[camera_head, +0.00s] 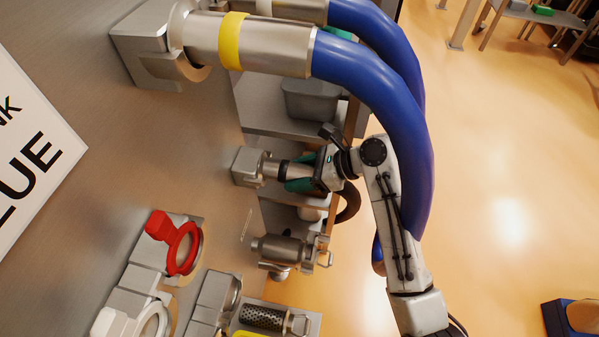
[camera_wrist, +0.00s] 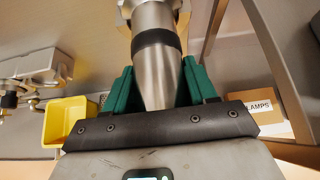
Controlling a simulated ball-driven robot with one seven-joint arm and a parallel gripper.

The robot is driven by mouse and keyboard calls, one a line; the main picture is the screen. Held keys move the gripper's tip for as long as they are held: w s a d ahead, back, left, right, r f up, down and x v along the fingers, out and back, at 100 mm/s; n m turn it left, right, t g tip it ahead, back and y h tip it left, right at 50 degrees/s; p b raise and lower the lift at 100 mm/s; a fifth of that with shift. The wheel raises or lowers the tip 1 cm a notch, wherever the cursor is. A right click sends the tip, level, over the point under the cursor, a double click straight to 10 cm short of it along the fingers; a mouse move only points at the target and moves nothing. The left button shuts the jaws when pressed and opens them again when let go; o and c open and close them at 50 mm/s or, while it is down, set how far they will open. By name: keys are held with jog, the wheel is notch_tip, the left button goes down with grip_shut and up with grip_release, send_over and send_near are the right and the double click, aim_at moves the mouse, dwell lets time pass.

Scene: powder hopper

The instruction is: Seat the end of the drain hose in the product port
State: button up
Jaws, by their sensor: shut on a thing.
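My gripper (camera_head: 299,176) has green fingers shut on a steel hose end with a black band (camera_head: 284,170), and it also shows in the wrist view (camera_wrist: 157,82). The hose end (camera_wrist: 157,40) lies between the two fingers there and points away from me. Its far end meets a steel port block (camera_head: 246,167) on the wall panel, in line with it. I cannot tell how deep it sits, as the joint is small and partly hidden. A dark brown hose (camera_head: 349,203) curves behind my wrist.
Two thick blue hoses (camera_head: 377,80) with steel couplings arch close over my arm. A red ring clamp (camera_head: 182,248) and a steel valve (camera_head: 283,249) sit on the panel below. A yellow bin (camera_wrist: 66,122) and a labelled box (camera_wrist: 262,110) lie beside my gripper. Open floor is at right.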

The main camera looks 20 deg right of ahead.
aim_at(292, 165)
jog(key=shift+c, duration=0.8)
jog(key=shift+w+r, duration=0.1)
jog(key=shift+r, duration=0.15)
jog(key=shift+r+p, duration=2.5)
jog(key=shift+p, duration=1.1)
jog(key=shift+s+d+p, duration=0.45)
jog(key=shift+d+p, duration=0.1)
jog(key=shift+d, duration=0.1)
jog(key=shift+s+d+p, duration=0.45)
jog(key=shift+d+p, duration=0.1)
jog(key=shift+d, duration=0.05)
jog(key=shift+s+d, duration=0.9)
jog(key=shift+d, duration=0.3)
jog(key=shift+s+d, duration=0.85)
jog(key=shift+d, duration=0.35)
jog(key=shift+f, duration=0.1)
